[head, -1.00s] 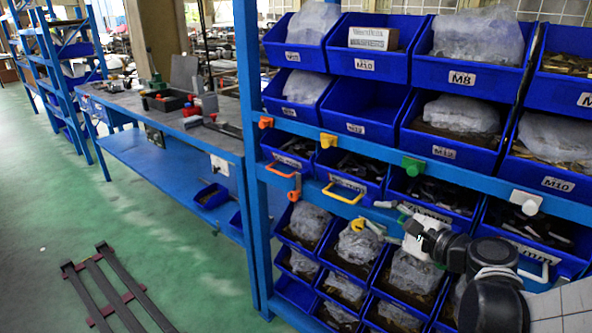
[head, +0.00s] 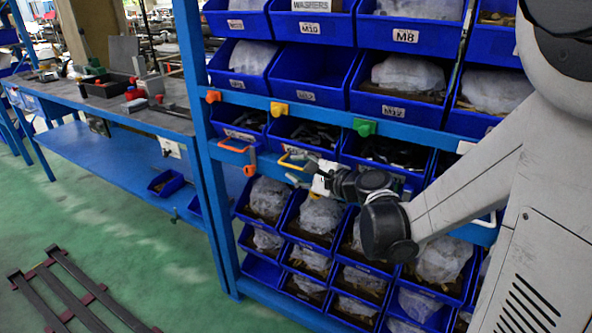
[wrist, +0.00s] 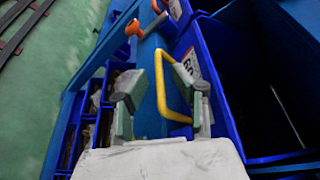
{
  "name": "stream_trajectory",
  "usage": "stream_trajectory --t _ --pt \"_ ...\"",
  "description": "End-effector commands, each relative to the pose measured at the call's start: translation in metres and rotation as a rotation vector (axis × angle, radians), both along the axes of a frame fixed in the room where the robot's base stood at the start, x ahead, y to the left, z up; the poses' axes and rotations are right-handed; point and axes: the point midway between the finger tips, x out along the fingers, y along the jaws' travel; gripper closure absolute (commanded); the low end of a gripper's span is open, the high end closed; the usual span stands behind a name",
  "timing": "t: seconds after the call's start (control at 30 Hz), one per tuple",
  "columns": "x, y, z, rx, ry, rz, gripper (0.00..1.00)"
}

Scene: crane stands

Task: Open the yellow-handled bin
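The yellow handle (head: 291,161) is on the blue rack rail, at the front of a blue bin (head: 303,132) holding dark parts. It also shows in the wrist view (wrist: 160,85) as a bent yellow bar. The bin's front and white label (wrist: 190,63) show just right of it there. My gripper (head: 303,171) is at the handle, by its lower right end in the head view. In the wrist view my gripper (wrist: 163,103) has its two fingers apart, with part of the handle between them. I cannot tell whether either finger touches it.
An orange handle (head: 240,154) is on the bin to the left. Orange, yellow and green knobs (head: 364,127) line the rail above. Bins with bagged parts (head: 320,215) fill the rows below. A workbench (head: 100,100) stands left, with open green floor (head: 150,260) before it.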

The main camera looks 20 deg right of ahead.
Motion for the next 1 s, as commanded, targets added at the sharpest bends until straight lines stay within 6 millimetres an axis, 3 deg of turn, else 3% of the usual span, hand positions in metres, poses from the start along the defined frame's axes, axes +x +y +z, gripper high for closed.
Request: stream_trajectory --t 0.3,0.5,1.0 --pt "0.0014 0.0007 -0.0002 0.0 0.0 0.0 0.74" --pt "0.0012 0.0006 -0.0002 0.0 0.0 0.0 1.0" --pt "-0.0032 -0.0012 -0.0003 0.0 0.001 -0.009 1.0"
